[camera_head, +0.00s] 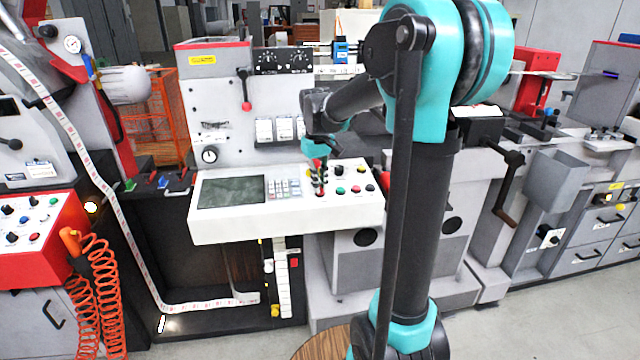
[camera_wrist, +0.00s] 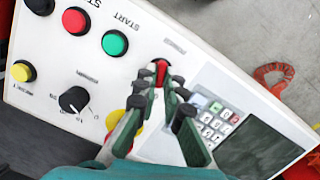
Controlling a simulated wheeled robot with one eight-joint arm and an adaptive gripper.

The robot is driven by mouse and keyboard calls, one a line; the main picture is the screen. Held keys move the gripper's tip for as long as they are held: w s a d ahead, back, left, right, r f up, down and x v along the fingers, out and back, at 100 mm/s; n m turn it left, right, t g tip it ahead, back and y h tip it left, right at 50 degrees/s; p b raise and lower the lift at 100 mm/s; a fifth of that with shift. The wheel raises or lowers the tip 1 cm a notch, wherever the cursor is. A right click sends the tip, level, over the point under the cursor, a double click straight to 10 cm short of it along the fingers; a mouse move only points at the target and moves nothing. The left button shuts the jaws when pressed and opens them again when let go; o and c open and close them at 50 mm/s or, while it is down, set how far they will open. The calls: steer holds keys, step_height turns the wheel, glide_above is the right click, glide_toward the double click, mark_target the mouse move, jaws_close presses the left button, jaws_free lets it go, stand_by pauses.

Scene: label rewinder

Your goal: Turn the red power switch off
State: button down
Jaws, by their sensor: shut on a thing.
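The red power switch (camera_wrist: 160,68) shows in the wrist view as a small red rocker on the white control panel (camera_wrist: 150,22). My gripper (camera_wrist: 160,84) is shut on the switch, with its green-and-black fingertips on either side of it. The fingers hide the lower part of the switch, so I cannot tell its on or off position. In the head view, my gripper (camera_head: 319,180) reaches down to the control panel (camera_head: 240,230), right of the keypad. The switch is not clear there.
Close to the switch are a green START button (camera_wrist: 115,43), a red button (camera_wrist: 76,20), a black knob (camera_wrist: 74,99) and a keypad (camera_wrist: 215,118). A yellow disc (camera_wrist: 114,119) lies partly behind the fingers. A dark screen (camera_wrist: 262,150) is on the panel's other side.

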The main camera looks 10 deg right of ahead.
steer(key=shift+n, duration=0.6)
steer(key=c, duration=1.6)
jaws_free()
steer(key=shift+c, duration=0.2)
step_height(320, 180, up, 12)
steer(key=shift+s+a, duration=0.15)
steer(key=shift+a, duration=0.25)
steer(key=s+d+f+m+t, duration=0.2)
steer(key=s+f, duration=0.9)
steer(key=f, duration=0.2)
steer(key=s+d+f+m+t, duration=0.2)
steer(key=s+d+f+m, duration=0.1)
steer(key=s+f, duration=0.7)
step_height(320, 180, down, 3)
steer(key=shift+s+r+y, duration=0.15)
steer(key=shift+s+y, duration=0.15)
steer(key=shift+s, duration=0.1)
